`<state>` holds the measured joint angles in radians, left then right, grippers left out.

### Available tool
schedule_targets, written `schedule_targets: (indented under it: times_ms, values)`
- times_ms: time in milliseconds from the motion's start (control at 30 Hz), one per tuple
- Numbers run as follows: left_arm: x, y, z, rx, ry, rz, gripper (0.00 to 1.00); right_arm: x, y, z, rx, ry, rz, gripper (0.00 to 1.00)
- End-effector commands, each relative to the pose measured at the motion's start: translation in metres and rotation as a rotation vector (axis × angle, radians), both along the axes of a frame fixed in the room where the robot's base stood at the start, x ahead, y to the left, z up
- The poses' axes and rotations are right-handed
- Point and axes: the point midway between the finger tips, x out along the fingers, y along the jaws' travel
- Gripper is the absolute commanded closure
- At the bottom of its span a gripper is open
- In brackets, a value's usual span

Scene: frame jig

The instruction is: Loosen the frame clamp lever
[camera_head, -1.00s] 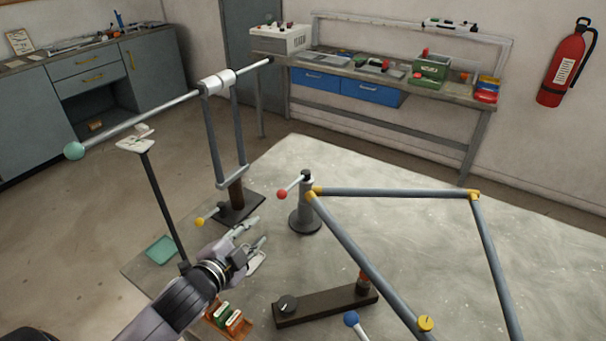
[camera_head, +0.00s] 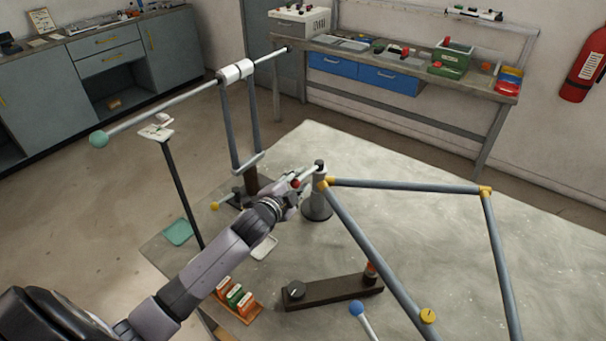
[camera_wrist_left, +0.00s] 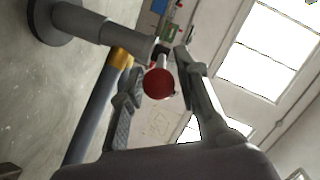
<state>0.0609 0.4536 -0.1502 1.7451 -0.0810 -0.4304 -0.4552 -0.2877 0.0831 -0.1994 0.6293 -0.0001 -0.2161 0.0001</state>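The clamp lever is a short light rod with a red ball (camera_head: 296,184) on its end, at the top of a grey post (camera_head: 317,204). The frame of grey tubes (camera_head: 405,186) with yellow joints has one corner beside the post's top. My left gripper (camera_head: 292,181) is at the lever's ball end and partly covers it. In the left wrist view the red ball (camera_wrist_left: 158,84) lies between the two parted fingers (camera_wrist_left: 155,78), with gaps showing around it. The gripper is open. My right gripper is in neither view.
A stand with a long bar (camera_head: 160,106) and yellow-knobbed base (camera_head: 216,205) is left of the post. A thin pole with a white plate (camera_head: 157,129) stands near my left arm. A dark bar with a knob (camera_head: 330,292) and a blue-balled lever (camera_head: 357,309) lie in front.

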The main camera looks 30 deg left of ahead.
Motion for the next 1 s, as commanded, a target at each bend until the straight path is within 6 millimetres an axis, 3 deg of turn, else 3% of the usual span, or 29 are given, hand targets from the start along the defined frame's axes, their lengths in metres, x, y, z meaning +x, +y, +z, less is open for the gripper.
schedule_targets:
  times_ms: [200,567,1000]
  values:
    - [0.021,0.000,-0.004,-0.001,0.000,0.000,0.70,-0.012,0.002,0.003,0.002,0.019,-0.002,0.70]
    - [0.025,0.000,-0.006,0.000,0.000,0.000,0.70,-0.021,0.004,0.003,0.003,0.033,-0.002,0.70]
    - [0.025,0.001,-0.006,0.000,0.001,0.001,0.99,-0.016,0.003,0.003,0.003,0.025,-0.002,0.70]
